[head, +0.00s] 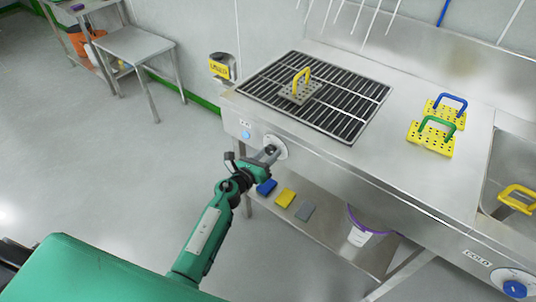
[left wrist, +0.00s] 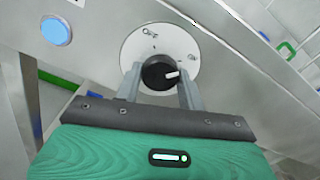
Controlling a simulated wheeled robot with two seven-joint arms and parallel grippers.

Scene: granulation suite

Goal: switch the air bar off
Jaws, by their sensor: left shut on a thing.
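The air bar's control is a black knob (left wrist: 158,74) on a round pale dial plate (left wrist: 160,45), on the front panel of the steel bench. Its white pointer mark is turned to the right in the left wrist view. The dial plate shows in the head view (head: 281,149), partly covered by my gripper. My left gripper (head: 268,153) is shut on the knob, one finger on each side. A round light-blue lamp or button (left wrist: 56,31) sits left of the dial; it also shows in the head view (head: 246,134) under a small label. My right gripper is not in view.
A black slatted grate (head: 345,115) on the bench top carries a perforated plate with a yellow handle (head: 301,80). Yellow plates with blue and green handles (head: 430,144) lie to the right. A lower shelf (head: 330,236) holds coloured blocks and a bucket. A blue knob (head: 515,288) is lower right.

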